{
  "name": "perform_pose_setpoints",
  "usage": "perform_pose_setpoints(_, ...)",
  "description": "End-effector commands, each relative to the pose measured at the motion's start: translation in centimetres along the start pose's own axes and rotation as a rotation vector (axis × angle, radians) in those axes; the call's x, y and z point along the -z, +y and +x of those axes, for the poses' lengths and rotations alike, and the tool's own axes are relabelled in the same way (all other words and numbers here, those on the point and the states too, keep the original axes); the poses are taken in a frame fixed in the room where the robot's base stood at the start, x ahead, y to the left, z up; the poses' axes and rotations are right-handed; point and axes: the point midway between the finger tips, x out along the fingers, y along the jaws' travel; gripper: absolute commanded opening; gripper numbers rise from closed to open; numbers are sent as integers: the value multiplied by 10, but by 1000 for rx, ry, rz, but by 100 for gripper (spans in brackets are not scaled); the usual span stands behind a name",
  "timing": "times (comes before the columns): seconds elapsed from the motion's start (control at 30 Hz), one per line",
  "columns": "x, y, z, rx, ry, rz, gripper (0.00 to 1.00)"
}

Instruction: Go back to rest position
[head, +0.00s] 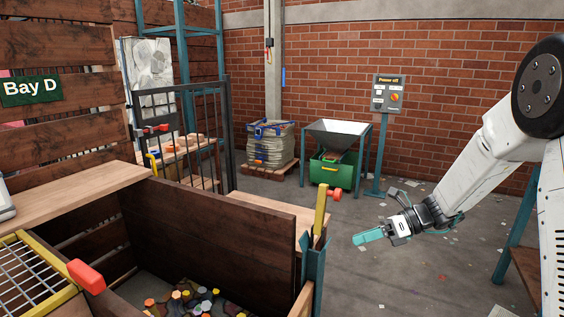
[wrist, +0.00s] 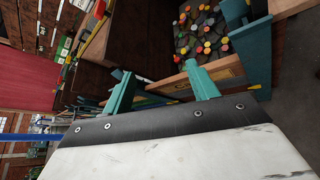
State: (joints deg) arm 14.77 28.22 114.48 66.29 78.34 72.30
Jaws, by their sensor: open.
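My gripper (head: 368,238) is at the right of the head view, at the end of my white arm, held out level over the open floor. Its teal fingers point left and hold nothing. In the wrist view, the two teal fingers of my gripper (wrist: 162,88) stand apart with an empty gap between them. Beyond them in that view is the wooden bin with several coloured pieces (wrist: 203,32). No object touches the fingers.
A wooden bin (head: 215,225) with coloured pieces (head: 190,300) stands at the lower left, beside a yellow post with a red knob (head: 334,195). Behind are a green hopper machine (head: 333,168), a power panel (head: 388,94) and a stacked pallet (head: 270,145).

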Motion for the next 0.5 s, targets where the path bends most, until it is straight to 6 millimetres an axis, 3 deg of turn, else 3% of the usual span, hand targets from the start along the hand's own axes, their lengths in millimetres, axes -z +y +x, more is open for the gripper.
perform_pose_setpoints(0.03, 5, 29, -2, -14, 85, -165, 59)
perform_pose_setpoints(0.2, 36, 108, -16, -121, 362, -696, 59)
perform_pose_setpoints(0.5, 88, 212, -58, -410, 767, -1422, 59)
